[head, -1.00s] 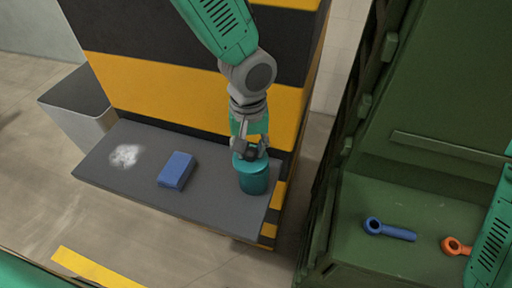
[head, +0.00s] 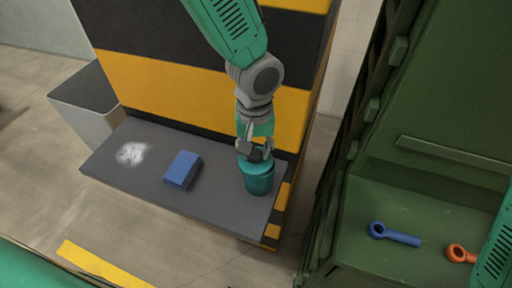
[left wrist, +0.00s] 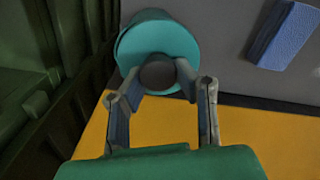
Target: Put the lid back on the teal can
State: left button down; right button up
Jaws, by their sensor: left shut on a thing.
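The teal can (head: 259,182) stands upright near the right end of the grey shelf (head: 225,212). My left gripper (head: 255,152) is directly above it, pointing down. In the left wrist view its fingers (left wrist: 160,80) are shut on the dark round knob (left wrist: 157,72) of the teal lid (left wrist: 152,38). The lid lies over the can's mouth, and the can shows behind it. I cannot tell whether the lid is fully seated or a little above the rim. My right gripper is out of view; only part of my right arm shows at the lower right.
A blue block (head: 181,169) lies left of the can, and it shows in the left wrist view (left wrist: 286,35). A white patch (head: 131,153) is farther left on the shelf. A striped wall (head: 180,90) rises behind. A green bin (head: 400,200) at right holds blue and orange ring-ended parts.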

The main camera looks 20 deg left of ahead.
pick_arm(q)
jog(key=shift+d, duration=0.45)
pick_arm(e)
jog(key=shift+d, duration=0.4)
pick_arm(q)
jog(key=shift+a, duration=0.2)
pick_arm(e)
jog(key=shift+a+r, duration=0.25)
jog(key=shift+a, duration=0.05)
pick_arm(q)
jog(key=shift+d, duration=0.15)
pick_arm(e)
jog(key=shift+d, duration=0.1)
pick_arm(q)
jog(key=c, duration=0.7)
grip_release()
jog(key=shift+r+p, duration=0.1)
jog(key=shift+p, duration=0.2)
jog(key=shift+r+p, duration=3.3)
jog(key=shift+r, duration=0.15)
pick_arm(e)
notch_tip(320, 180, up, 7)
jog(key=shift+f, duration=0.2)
